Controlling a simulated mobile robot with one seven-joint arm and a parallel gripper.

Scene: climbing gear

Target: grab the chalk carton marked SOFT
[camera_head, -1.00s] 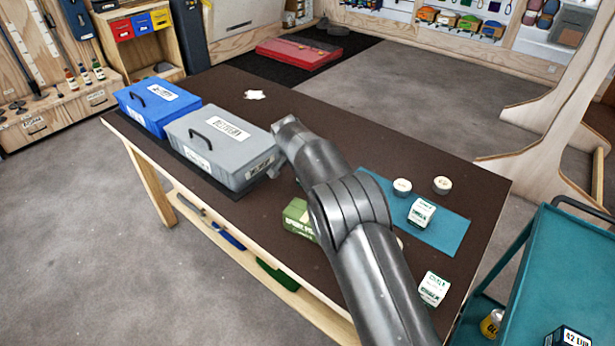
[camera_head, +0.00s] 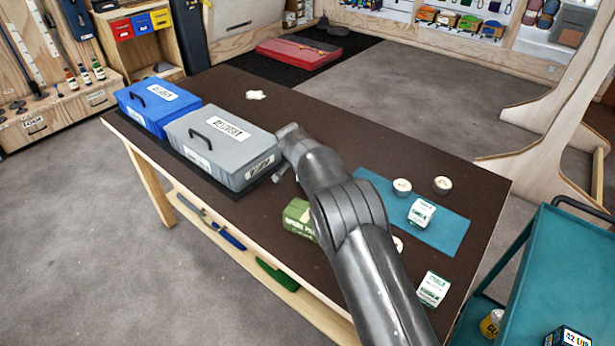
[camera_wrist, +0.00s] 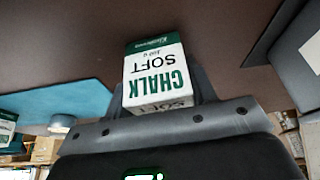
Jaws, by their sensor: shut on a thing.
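The chalk carton marked SOFT (camera_wrist: 154,76) is white with a green top, and its lettering appears upside down in the wrist view. My gripper (camera_wrist: 160,95) is shut on it, with a dark finger on either side. The brown tabletop fills the area behind the carton; I cannot tell whether the carton touches it. In the head view my arm reaches over the table beside the grey box, and the arm hides most of the gripper and the held carton.
A grey lidded box (camera_head: 222,147) and a blue box (camera_head: 157,106) stand at the table's left. The far tabletop is mostly clear.

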